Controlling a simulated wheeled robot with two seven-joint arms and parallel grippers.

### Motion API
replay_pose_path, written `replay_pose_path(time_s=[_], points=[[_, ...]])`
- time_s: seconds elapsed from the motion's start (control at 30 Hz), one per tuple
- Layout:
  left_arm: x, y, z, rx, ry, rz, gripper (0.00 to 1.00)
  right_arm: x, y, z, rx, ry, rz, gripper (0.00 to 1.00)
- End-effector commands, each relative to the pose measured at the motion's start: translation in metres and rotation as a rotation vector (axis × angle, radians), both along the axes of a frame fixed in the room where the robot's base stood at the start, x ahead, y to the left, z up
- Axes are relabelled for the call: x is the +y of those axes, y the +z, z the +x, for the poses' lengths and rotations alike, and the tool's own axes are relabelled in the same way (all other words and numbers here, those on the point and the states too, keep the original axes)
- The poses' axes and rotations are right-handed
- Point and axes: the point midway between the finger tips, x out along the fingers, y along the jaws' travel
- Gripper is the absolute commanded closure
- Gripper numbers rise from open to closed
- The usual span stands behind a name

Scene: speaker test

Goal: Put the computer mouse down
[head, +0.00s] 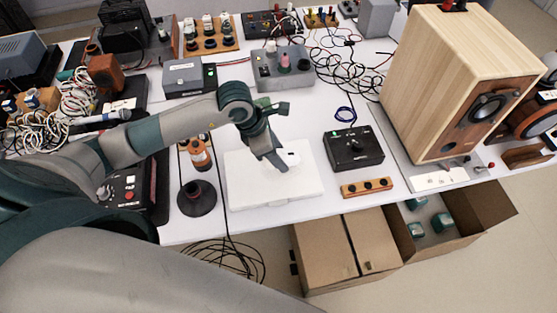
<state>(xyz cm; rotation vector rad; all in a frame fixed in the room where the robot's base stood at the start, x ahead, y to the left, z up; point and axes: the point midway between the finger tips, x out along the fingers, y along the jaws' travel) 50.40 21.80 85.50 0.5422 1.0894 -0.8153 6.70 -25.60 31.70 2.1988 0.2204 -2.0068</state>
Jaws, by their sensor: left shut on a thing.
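The computer mouse (293,158) is small and white and shows at the fingertips of my left gripper (279,163). My left gripper points downward and is shut on the mouse, with its fingers hiding part of it. The mouse is over a white slab (245,190) on the white table (300,205). I cannot tell whether the mouse touches the slab. My right gripper is not in view.
A black box (353,149) with a knob and a wooden strip (366,187) are right of the slab. A dark cone-shaped stand (197,198) is on its left. A large wooden speaker (450,80) stands at the right. Cardboard boxes (325,250) sit below the front edge.

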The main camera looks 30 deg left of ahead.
Motion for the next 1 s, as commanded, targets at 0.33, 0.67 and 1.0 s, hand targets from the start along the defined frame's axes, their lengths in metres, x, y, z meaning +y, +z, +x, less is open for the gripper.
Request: replay_pose_path(time_s=[0.33,0.67,1.0], points=[[-0.001,-0.015,-0.001,0.004,0.002,-0.001,0.76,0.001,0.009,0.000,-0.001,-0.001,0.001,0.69],[0.000,-0.040,0.000,0.000,0.000,0.000,0.76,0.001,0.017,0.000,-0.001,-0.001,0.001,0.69],[0.000,-0.041,0.000,0.000,0.000,0.000,0.38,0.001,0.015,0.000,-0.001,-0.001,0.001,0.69]])
